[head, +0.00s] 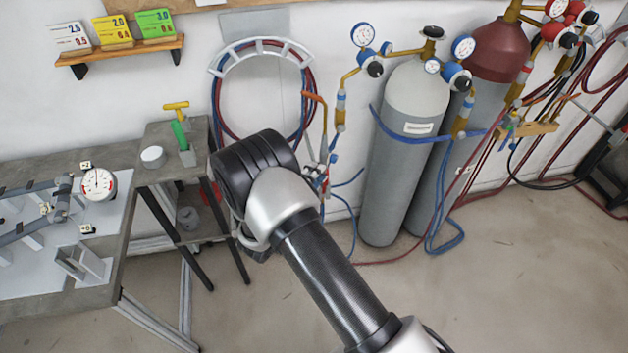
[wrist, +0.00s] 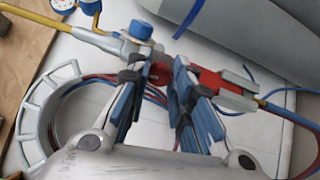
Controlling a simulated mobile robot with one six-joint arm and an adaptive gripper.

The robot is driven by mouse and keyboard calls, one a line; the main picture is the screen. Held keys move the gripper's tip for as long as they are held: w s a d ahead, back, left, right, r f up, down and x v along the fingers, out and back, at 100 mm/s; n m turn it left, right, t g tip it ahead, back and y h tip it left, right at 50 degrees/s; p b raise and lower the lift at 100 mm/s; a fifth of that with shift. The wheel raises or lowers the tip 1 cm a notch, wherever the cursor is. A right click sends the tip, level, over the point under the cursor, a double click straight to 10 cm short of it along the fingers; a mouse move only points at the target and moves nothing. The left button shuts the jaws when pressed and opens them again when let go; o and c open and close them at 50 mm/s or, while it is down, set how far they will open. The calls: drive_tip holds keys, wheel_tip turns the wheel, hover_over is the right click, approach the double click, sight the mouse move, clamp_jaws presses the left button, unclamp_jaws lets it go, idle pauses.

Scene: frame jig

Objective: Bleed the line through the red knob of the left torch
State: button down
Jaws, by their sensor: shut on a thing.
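The left torch hangs at the wall beside the hose rack; in the wrist view its grey body (wrist: 115,45) runs across the top, with a blue knob (wrist: 139,31) on it and a red section (wrist: 208,84) to the right. A small red knob (wrist: 159,74) shows between my fingertips. My gripper (wrist: 156,72) is shut on this red knob, one finger on each side, and the fingers cover part of it. In the head view the torch's upper part (head: 324,125) shows beyond my arm, which hides most of my gripper and the knob.
A hose rack (head: 262,45) with red and blue hoses is on the wall. Grey cylinders (head: 395,160) with regulators stand to the right. A second torch rests at a wooden holder (head: 540,128). A workbench (head: 110,215) with a gauge (head: 98,184) is at left. Floor in front is clear.

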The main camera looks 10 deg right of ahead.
drive_tip(key=shift+m+b, duration=0.55)
drive_tip(key=shift+m, duration=0.35)
drive_tip(key=c, duration=1.4)
unclamp_jaws()
drive_tip(key=v, duration=1.2)
drive_tip(key=shift+r, duration=0.15)
